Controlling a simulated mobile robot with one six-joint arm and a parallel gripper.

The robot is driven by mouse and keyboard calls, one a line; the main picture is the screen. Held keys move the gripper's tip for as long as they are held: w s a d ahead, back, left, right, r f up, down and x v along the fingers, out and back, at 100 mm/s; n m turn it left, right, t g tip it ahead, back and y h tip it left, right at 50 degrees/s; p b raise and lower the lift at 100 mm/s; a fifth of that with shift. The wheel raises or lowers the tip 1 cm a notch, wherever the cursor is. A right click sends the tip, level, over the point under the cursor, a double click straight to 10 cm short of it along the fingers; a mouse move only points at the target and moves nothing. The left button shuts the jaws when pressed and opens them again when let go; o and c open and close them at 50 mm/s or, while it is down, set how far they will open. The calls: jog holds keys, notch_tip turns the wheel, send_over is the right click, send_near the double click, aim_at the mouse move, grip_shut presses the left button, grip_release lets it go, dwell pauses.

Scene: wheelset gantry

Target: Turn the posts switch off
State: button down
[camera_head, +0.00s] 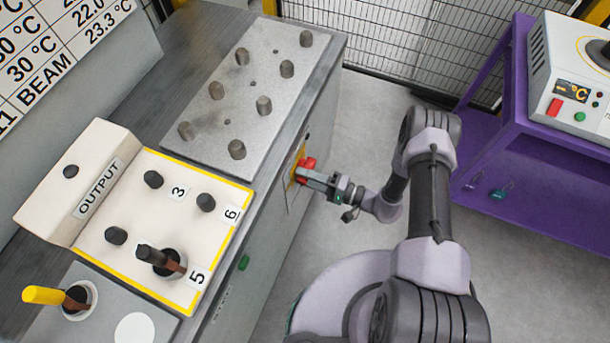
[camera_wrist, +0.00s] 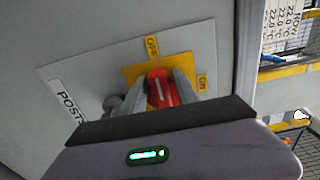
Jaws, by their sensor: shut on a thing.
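The posts switch is a red knob (camera_wrist: 161,87) with a white line, on a yellow square plate (camera_wrist: 133,74) fixed to a grey panel marked POSTS (camera_wrist: 70,103). An OFF label (camera_wrist: 151,47) is above the knob and an ON label (camera_wrist: 202,82) is to its right in the wrist view. The white line points roughly toward OFF. My gripper (camera_wrist: 160,91) is shut on the knob, one finger on each side. In the head view the red knob (camera_head: 307,165) is on the cabinet's side, with my gripper (camera_head: 311,175) at it.
Above the switch, the cabinet top carries a metal plate with several pegs (camera_head: 220,125) and an OUTPUT box (camera_head: 75,180). A purple table (camera_head: 540,190) with a device stands to the right.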

dwell(0.3)
jog(key=c, duration=1.3)
grip_release()
jog(key=p+v, duration=0.2)
jog(key=v, duration=1.5)
jog(key=shift+s+d+p, duration=0.1)
jog(key=shift+d+p, duration=0.1)
jog(key=shift+p, duration=0.2)
